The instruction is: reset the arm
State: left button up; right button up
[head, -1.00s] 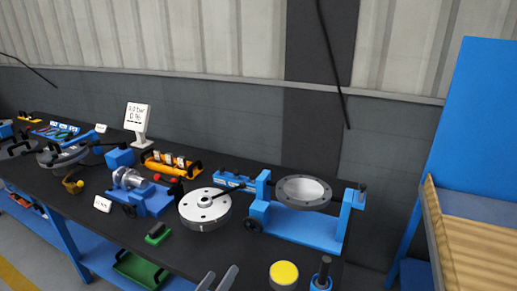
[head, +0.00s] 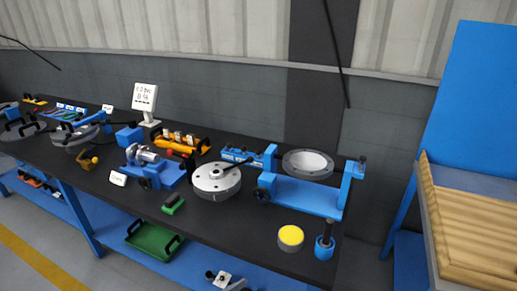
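Neither of my grippers shows clearly in the head view now. The flanged shell (head: 292,170), a grey ring with a pale inside, sits between the uprights of a blue stand (head: 300,195) at the right part of the black table (head: 245,232). A round white-grey flanged disc (head: 216,178) with a dark handle lies left of the stand. A yellow-topped round piece (head: 290,238) and a blue cup with a black handle (head: 325,246) stand near the front right edge.
A blue clamp device (head: 160,171), a green block (head: 173,204) and a white display (head: 145,99) are on the table. A green tray (head: 150,241) and a grey-white part (head: 222,279) show below. A blue-framed rack with a wooden crate (head: 480,215) stands right.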

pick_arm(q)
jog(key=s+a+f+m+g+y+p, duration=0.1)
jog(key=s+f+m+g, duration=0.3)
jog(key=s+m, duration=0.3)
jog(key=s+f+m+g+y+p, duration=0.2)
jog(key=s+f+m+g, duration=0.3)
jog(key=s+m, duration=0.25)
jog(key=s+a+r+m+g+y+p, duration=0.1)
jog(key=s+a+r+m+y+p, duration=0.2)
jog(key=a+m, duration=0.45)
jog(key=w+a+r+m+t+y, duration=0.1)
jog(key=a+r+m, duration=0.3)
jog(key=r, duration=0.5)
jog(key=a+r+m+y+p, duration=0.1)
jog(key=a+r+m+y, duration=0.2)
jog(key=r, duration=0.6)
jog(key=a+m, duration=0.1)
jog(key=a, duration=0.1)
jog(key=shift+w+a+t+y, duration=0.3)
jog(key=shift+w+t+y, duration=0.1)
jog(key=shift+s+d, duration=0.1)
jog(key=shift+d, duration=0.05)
